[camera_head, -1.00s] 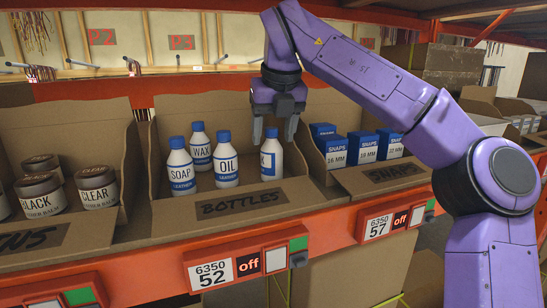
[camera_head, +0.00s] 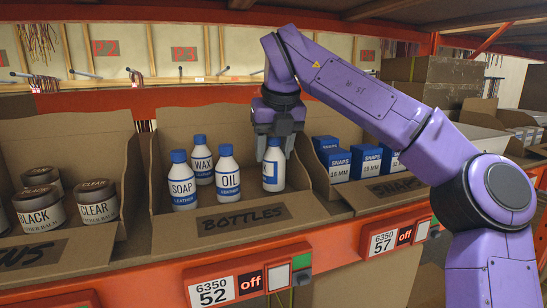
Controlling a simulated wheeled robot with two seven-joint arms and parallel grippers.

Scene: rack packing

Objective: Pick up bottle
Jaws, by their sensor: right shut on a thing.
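Several white bottles with blue caps stand in the cardboard box labelled BOTTLES (camera_head: 245,217). The SOAP bottle (camera_head: 182,187), the WAX bottle (camera_head: 202,165) and the OIL bottle (camera_head: 228,180) stand upright to the left. A further bottle (camera_head: 272,172) is at the box's right side, its label mostly hidden. My right gripper (camera_head: 273,148) points down from above and is shut on this bottle near its top, covering its cap. The bottle is upright; I cannot tell whether it touches the box floor. My left gripper is not in view.
A box of SNAPS cartons (camera_head: 338,165) adjoins on the right. A box with round tins (camera_head: 97,201) adjoins on the left. The orange shelf edge (camera_head: 335,246) with labels runs in front. Cardboard dividers stand close beside the held bottle.

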